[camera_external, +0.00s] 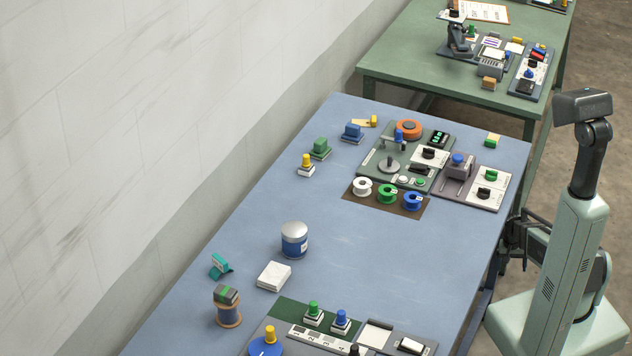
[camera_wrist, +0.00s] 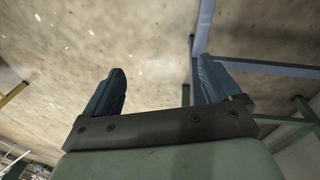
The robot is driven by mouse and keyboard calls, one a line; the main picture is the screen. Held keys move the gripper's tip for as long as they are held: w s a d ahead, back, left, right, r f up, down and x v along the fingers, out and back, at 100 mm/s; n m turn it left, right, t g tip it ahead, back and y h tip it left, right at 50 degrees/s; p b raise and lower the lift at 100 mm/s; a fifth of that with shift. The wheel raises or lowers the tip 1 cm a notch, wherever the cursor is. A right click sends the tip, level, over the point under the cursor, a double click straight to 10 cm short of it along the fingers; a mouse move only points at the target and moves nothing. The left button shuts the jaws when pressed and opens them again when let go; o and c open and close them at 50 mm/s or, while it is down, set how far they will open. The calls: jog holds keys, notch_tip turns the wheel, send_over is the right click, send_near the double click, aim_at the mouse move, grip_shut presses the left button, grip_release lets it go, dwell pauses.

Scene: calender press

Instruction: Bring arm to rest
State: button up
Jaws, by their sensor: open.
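My gripper (camera_wrist: 158,86) is open in the wrist view. Its two dark blue fingers stand wide apart with nothing between them. Beyond the fingers are bare floor and blue table-frame bars. In the external view my arm is folded low beside the right edge of the blue table (camera_external: 370,255). A dark part of it shows by that edge, but the fingertips cannot be made out there. My gripper appears to be off the table and not touching any object.
The blue table holds a press station (camera_external: 405,155), spools on a brown mat (camera_external: 387,206), a blue can (camera_external: 294,240), a white block (camera_external: 274,277) and a front panel (camera_external: 325,325). A green table (camera_external: 400,60) stands behind. The blue table's middle right is clear.

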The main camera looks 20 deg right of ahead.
jog(key=s+a+f+n+g, duration=0.1)
jog(key=s+a+n+g, duration=0.1)
jog(key=s+a, duration=0.4)
jog(key=s+a+f+n+g+y, duration=0.1)
jog(key=s+a, duration=0.6)
jog(key=s, duration=0.8)
jog(key=s+a+f+n+g+y, duration=0.1)
jog(key=s+a+f+n+g, duration=0.1)
jog(key=s+a, duration=0.4)
jog(key=s+n+g, duration=0.1)
jog(key=s, duration=0.3)
jog(key=shift+s+a+f+n, duration=0.2)
jog(key=shift+s+a+n, duration=0.15)
jog(key=shift+s+n, duration=0.05)
